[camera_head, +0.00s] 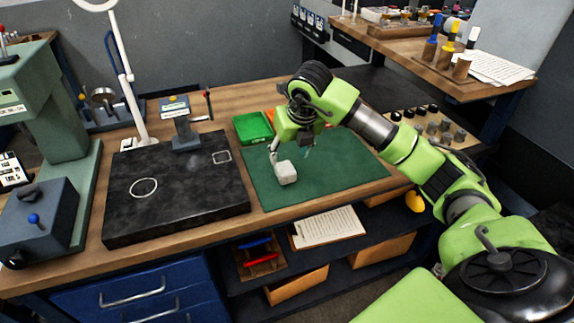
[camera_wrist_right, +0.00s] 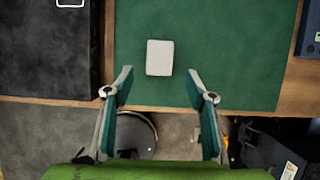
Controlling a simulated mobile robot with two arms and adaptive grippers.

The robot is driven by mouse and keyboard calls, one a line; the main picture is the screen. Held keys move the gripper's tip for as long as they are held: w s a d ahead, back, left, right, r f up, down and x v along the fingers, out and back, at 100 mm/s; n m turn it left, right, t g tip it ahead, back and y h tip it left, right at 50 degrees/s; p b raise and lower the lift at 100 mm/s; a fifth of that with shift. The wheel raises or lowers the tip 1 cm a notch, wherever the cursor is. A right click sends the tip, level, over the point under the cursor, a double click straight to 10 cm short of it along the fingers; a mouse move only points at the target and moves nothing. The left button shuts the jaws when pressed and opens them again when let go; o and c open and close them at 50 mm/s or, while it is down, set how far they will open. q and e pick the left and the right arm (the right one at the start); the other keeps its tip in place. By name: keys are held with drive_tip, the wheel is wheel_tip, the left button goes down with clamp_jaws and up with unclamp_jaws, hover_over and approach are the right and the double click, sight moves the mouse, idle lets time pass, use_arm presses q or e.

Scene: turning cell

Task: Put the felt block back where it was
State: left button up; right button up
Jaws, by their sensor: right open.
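The felt block (camera_head: 287,173), a small whitish block, rests on the green mat (camera_head: 330,182) near its left side. In the wrist view the felt block (camera_wrist_right: 159,57) lies just beyond my fingertips, lined up between them and not gripped. My right gripper (camera_head: 288,158) is over the mat at the block; in the wrist view the right gripper (camera_wrist_right: 159,80) has its two fingers spread wide and empty. The black plate (camera_head: 190,215) left of the mat bears a white circle outline and a small white square outline (camera_head: 222,157), both empty. My left gripper is not in view.
A green tray (camera_head: 253,128) stands at the mat's back left corner. A green machine (camera_head: 50,120) is at far left. Small cylindrical parts (camera_head: 432,127) stand right of the mat.

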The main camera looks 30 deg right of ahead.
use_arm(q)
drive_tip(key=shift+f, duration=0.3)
use_arm(e)
drive_tip(key=shift+v, duration=1.45)
drive_tip(key=shift+f, duration=0.1)
